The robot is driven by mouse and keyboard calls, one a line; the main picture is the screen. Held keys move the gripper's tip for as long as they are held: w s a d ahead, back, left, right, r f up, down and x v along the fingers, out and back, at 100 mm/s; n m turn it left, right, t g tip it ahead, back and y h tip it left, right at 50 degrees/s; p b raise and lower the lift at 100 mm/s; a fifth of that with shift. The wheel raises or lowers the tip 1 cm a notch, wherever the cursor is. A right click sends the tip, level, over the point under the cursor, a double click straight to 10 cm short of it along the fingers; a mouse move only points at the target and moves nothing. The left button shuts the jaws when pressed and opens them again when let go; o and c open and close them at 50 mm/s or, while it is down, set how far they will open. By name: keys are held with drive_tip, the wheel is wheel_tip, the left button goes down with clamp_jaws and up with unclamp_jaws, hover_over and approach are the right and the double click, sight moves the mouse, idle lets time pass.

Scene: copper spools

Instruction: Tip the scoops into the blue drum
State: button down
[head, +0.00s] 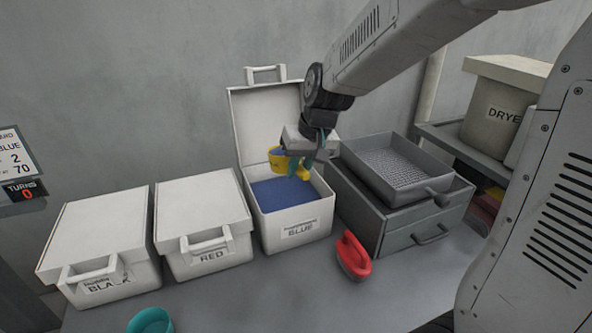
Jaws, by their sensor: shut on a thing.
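The white bin labelled BLUE (312,229) stands with its lid up against the wall, and blue material (285,196) shows inside. My gripper (307,165) is over this bin, shut on a yellow scoop (277,162). The scoop hangs above the bin's opening, and something blue shows at its top. I cannot tell how full it is. A red scoop (355,257) lies on the bench at the right of the BLUE bin. A teal round scoop or cup (150,322) is partly cut off at the bottom edge.
Closed bins labelled RED (210,258) and BLACK (95,288) stand at left. A grey drawer unit (375,220) with a mesh tray (400,170) is right of the BLUE bin. A sign (10,158) reads BLUE 2, 70; a display (24,190) reads TURNS 0. The bench front is mostly clear.

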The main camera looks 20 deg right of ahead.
drive_tip(key=shift+s+r, duration=0.25)
idle(0.3)
drive_tip(key=shift+r+t, duration=0.9)
drive_tip(key=shift+r, duration=0.1)
drive_tip(key=shift+s+a, duration=0.1)
drive_tip(key=shift+a, duration=0.05)
